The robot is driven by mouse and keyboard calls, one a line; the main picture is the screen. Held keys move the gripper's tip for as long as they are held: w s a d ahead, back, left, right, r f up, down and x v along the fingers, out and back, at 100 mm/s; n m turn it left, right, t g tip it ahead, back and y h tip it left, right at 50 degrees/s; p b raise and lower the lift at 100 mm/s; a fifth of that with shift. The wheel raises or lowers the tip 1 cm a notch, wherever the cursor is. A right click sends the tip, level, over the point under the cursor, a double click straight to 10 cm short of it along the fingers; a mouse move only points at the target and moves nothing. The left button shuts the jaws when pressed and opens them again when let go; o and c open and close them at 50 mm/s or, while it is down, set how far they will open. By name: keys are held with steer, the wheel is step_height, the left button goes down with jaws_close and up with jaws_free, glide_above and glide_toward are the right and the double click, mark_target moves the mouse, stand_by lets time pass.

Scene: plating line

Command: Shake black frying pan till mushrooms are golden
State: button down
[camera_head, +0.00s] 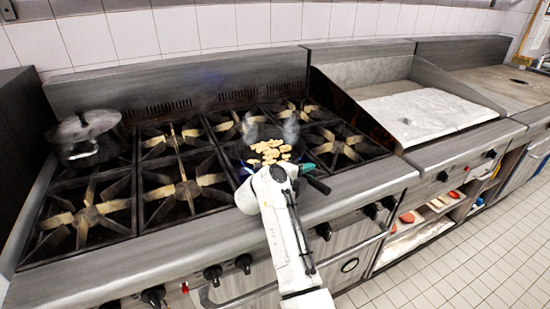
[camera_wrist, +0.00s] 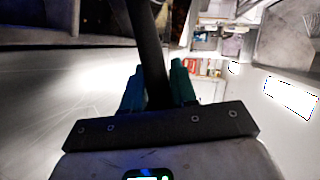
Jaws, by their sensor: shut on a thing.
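The black frying pan sits over a front burner of the range in the head view, its dark handle end (camera_head: 319,186) pointing toward the front right. Sliced mushrooms (camera_head: 270,151), pale tan to golden, lie in it, some overlapping. Steam rises just behind them. My gripper (camera_head: 305,169) is at the pan's near right side, partly hidden by my arm. In the wrist view, my gripper's blue and green fingers (camera_wrist: 158,90) are shut on the dark pan handle (camera_wrist: 150,45). The mushrooms do not show there. Whether the pan touches the grate cannot be told.
A lidded pot (camera_head: 86,139) stands at the back left of the range (camera_head: 180,230). Several other burners are bare. A flat griddle (camera_head: 425,113) lies to the right. Shelves with colored items (camera_head: 408,218) are below it.

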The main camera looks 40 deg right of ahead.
steer(key=s, duration=0.3)
steer(key=shift+a, duration=0.35)
steer(key=shift+s+r, duration=0.15)
steer(key=shift+r, duration=0.05)
steer(key=w, duration=0.2)
steer(key=w+d, duration=0.1)
steer(key=w, duration=0.1)
steer(key=shift+w+f, duration=0.1)
steer(key=s, duration=0.2)
steer(key=s+a, duration=0.1)
steer(key=s, duration=0.1)
steer(key=shift+s, duration=0.15)
steer(key=w, duration=0.2)
steer(key=w+d, duration=0.1)
steer(key=w, duration=0.1)
steer(key=shift+w, duration=0.15)
steer(key=shift+a, duration=0.1)
steer(key=shift+a+p, duration=0.1)
steer(key=shift+p, duration=0.35)
